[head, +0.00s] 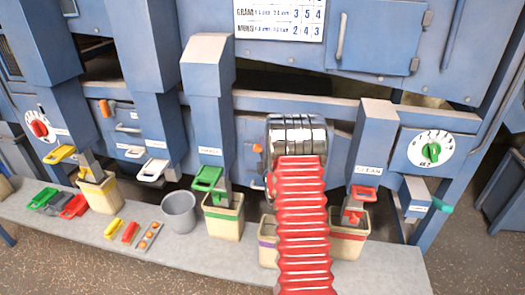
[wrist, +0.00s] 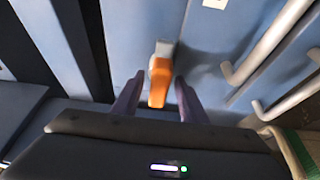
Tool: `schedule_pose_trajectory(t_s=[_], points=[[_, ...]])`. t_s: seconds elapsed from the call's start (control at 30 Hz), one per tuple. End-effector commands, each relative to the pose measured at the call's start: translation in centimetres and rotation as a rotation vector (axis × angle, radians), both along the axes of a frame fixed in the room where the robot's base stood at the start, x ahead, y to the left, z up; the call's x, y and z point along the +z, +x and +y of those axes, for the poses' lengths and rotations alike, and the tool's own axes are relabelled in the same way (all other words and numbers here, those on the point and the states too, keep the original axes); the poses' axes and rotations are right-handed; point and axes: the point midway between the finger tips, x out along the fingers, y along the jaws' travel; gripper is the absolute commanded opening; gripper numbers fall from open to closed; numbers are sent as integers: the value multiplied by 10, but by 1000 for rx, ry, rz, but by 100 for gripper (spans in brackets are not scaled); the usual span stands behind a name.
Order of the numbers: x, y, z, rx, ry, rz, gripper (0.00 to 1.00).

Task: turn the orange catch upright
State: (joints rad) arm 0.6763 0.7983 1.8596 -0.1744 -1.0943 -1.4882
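An orange catch (wrist: 159,84) with a pale grey block at its upper end shows in the wrist view on a blue panel (wrist: 212,55). Its orange part points down the picture, tilted slightly. My gripper (wrist: 159,77) is open, with one dark finger on each side of the catch. Gaps show on both sides; I cannot tell how far the fingertips are from the panel. In the head view, my red ribbed arm hides the fingers. A small orange piece (head: 257,148) shows just left of the arm's end. Another orange catch (head: 105,108) is on the left panel.
Pale bar handles (wrist: 262,45) stand right of the catch in the wrist view. In the head view, a grey bucket (head: 179,212) and several tubs, including one under a green chute (head: 207,178), stand on the ledge (head: 190,256). A green-knobbed dial (head: 432,152) is at right.

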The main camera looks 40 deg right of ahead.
Motion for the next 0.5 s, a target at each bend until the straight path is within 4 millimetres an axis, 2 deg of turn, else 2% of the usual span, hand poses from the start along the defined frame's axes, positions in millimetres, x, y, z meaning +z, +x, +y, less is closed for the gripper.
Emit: schedule_pose_trajectory(t_s=[0.1,0.5], points=[[0,0,0,0,0,0,38],[-1,0,0,0,0,1,10]])
